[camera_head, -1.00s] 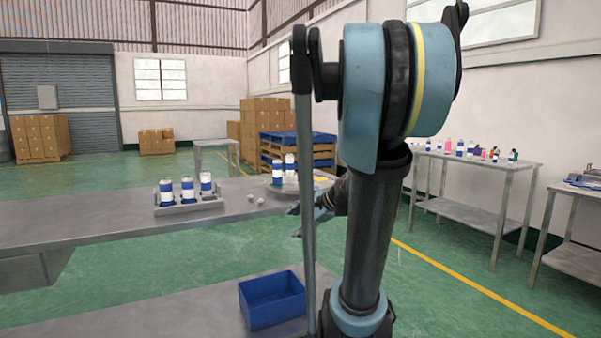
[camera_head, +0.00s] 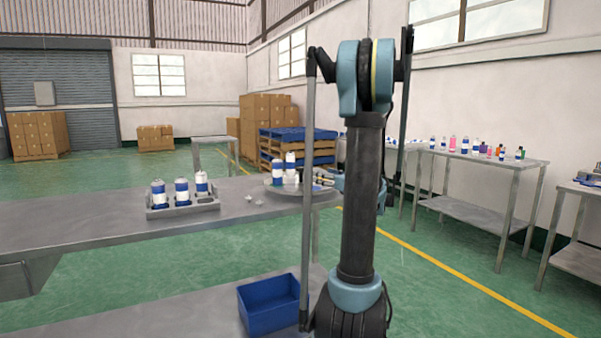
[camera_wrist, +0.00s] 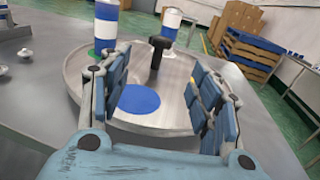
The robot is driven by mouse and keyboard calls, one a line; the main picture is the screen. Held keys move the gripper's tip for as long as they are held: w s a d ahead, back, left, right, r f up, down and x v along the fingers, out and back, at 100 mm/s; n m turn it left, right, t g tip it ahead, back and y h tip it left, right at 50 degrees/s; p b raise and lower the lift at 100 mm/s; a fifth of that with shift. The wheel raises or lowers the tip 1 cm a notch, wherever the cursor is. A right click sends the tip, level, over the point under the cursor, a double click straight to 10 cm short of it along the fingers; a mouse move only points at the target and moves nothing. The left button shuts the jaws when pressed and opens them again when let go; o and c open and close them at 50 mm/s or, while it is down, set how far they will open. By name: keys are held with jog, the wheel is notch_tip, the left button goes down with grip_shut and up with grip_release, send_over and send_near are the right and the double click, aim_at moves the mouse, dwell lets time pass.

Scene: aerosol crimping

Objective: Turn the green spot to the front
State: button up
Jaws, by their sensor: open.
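A round grey turntable (camera_wrist: 172,118) fills the middle of the wrist view; in the head view the turntable (camera_head: 290,191) is at the table's right end. A blue spot (camera_wrist: 138,98) lies on its near part. A patch of green (camera_wrist: 100,45) shows at the base of the left blue-and-white can (camera_wrist: 106,20), mostly hidden. A second can (camera_wrist: 171,22) stands farther right. A dark upright post (camera_wrist: 157,52) rises from the turntable. My gripper (camera_wrist: 160,72) is open and empty, its fingers over the turntable on either side of the blue spot and post.
A grey rack (camera_head: 184,207) with several blue-and-white cans stands left of the turntable. Small pale parts (camera_head: 254,200) lie between them. A blue bin (camera_head: 270,302) is on the lower bench. A side table (camera_head: 480,158) with bottles stands right.

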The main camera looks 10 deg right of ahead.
aim_at(304, 170)
jog(key=x, duration=1.6)
jog(key=shift+w+a, duration=0.1)
jog(key=shift+w, duration=0.2)
grip_shut()
